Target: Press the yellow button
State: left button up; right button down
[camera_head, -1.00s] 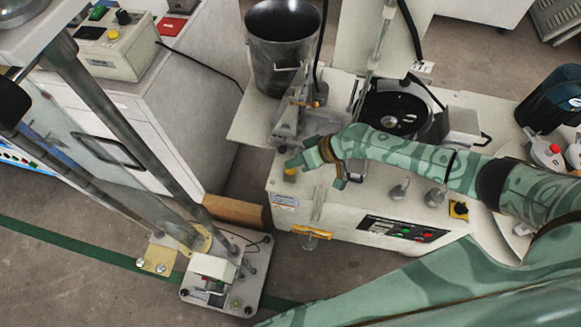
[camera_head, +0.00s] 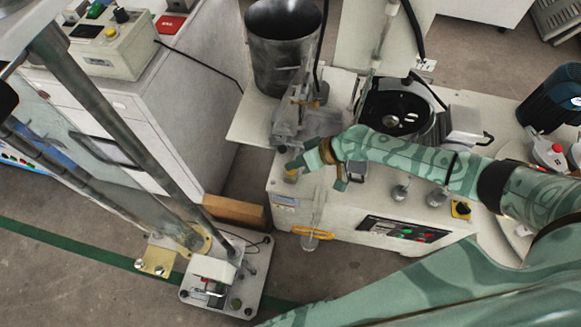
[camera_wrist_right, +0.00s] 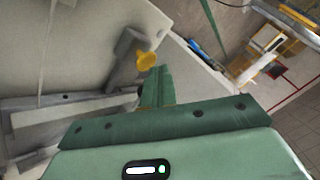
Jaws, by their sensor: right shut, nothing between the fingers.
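My right gripper (camera_head: 298,163) is shut and empty, reaching left over the front left corner of the white machine (camera_head: 340,215). A small round yellow part (camera_head: 290,176) shows on the machine top just below the fingertips. I cannot tell whether they touch. In the right wrist view the shut fingers (camera_wrist_right: 158,80) point up the picture. A yellow knob (camera_wrist_right: 146,60) beside a grey bracket shows just past their tips, slightly left. I cannot tell if both views show the same part. My left gripper is out of view.
The machine's front has a black panel with buttons (camera_head: 402,230) and a yellow switch plate (camera_head: 460,209). A yellow ring-like handle (camera_head: 312,232) hangs at its front edge. A dark metal bucket (camera_head: 283,50) stands behind. A box with a yellow button (camera_head: 111,32) is far left.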

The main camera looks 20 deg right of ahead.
pick_arm(q)
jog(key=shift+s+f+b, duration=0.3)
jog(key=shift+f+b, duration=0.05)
jog(key=shift+b, duration=0.1)
pick_arm(e)
jog(key=shift+f, duration=0.55)
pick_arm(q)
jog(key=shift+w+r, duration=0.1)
pick_arm(e)
jog(key=shift+r, duration=0.15)
dwell(0.3)
pick_arm(q)
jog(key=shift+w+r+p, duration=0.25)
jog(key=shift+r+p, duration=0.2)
jog(key=shift+p, duration=0.2)
pick_arm(e)
jog(key=shift+r, duration=0.85)
jog(key=shift+r+p, duration=1.8)
jog(key=shift+r, duration=0.85)
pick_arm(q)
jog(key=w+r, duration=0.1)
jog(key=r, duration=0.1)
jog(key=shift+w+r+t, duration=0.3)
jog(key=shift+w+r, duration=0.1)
pick_arm(e)
jog(key=shift+f, duration=0.1)
